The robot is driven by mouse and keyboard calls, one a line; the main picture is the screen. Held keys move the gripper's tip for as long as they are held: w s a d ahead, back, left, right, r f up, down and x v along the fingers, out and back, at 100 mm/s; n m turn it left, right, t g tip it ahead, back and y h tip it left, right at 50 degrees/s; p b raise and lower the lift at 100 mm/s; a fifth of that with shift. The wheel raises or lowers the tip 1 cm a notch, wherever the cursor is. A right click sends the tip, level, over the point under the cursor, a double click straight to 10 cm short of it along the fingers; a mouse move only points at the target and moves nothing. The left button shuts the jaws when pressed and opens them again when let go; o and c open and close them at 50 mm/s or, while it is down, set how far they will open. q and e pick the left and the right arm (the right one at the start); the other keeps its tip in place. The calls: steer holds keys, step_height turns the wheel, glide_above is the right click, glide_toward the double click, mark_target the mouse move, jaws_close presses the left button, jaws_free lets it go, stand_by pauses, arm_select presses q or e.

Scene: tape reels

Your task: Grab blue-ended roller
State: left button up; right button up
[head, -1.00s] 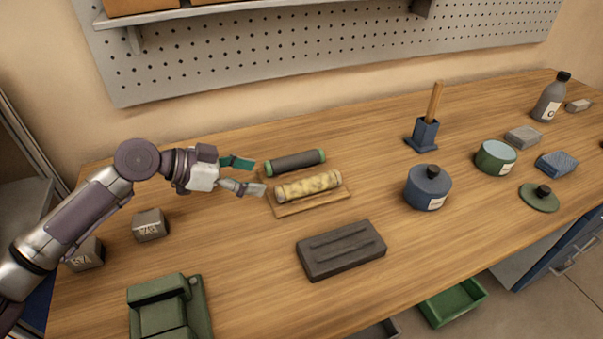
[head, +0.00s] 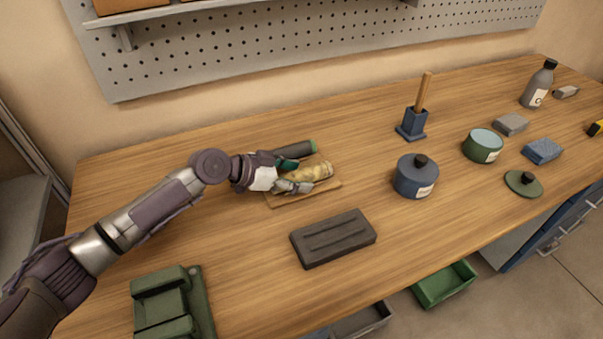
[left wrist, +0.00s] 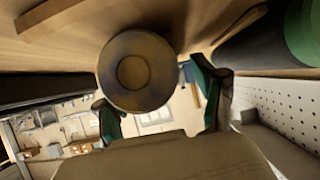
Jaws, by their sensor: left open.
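A mottled yellow roller (head: 312,172) lies on a thin wooden board (head: 318,191). Behind it lies a dark roller (head: 293,149) with green ends. My left gripper (head: 296,174) is open at the left end of the yellow roller, one finger on its far side and one on its near side. In the left wrist view the roller's round greyish end (left wrist: 132,72) shows between the open fingers (left wrist: 160,100); I cannot make out blue on it. The dark roller's green end (left wrist: 301,32) is at the upper right there. My right gripper is out of view.
A dark grooved block (head: 334,238) lies in front of the board. A blue lidded jar (head: 414,178) and a blue holder (head: 411,123) with a wooden handle stand to the right. A green device (head: 172,308) sits at the near left. The table between is clear.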

arm_select(q)
steer(key=shift+c, duration=0.3)
jaws_close()
